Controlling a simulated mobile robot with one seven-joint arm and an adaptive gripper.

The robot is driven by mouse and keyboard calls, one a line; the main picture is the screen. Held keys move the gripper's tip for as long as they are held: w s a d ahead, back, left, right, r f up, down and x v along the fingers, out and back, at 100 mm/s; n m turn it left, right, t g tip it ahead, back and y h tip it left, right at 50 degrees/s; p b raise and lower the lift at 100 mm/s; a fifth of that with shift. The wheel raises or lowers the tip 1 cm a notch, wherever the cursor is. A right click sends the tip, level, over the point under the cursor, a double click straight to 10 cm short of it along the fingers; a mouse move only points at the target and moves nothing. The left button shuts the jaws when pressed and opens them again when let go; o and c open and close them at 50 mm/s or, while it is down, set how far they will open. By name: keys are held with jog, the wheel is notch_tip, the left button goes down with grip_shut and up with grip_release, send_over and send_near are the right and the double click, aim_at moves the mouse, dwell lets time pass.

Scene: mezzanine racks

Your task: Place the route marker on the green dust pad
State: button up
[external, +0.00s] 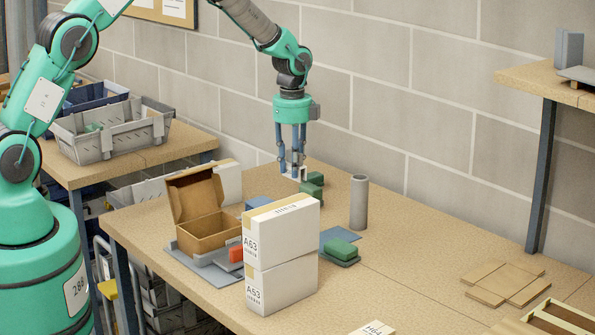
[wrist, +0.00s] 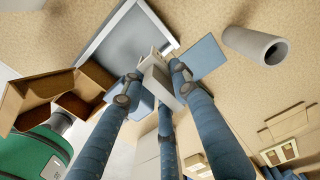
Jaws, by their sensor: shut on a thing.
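My gripper (external: 292,172) points down above the back part of the table and is shut on a small pale block, which I take to be the route marker (wrist: 158,84). In the wrist view the block sits between the blue fingers. Green rounded blocks (external: 313,184) stand just right of and below the fingertips in the external view. I cannot tell which green piece is the dust pad. No green pad shows clearly in the wrist view.
A grey cylinder (external: 359,202) stands upright to the right. Flat wooden pieces (external: 503,283) lie at the right. The table between cylinder and wood is clear.

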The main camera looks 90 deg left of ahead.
jog(key=s+d, duration=0.1)
jog(key=d, duration=2.2)
notch_tip(320, 180, down, 6)
jog(key=shift+s+a, duration=0.15)
jog(key=shift+a, duration=0.05)
jog(key=shift+f, duration=0.1)
jog(key=p, duration=0.1)
send_over(339, 245)
jog(key=shift+f, duration=0.7)
jog(key=shift+f, duration=0.1)
jog(key=shift+f+p, duration=0.4)
jog(key=shift+f, duration=1.3)
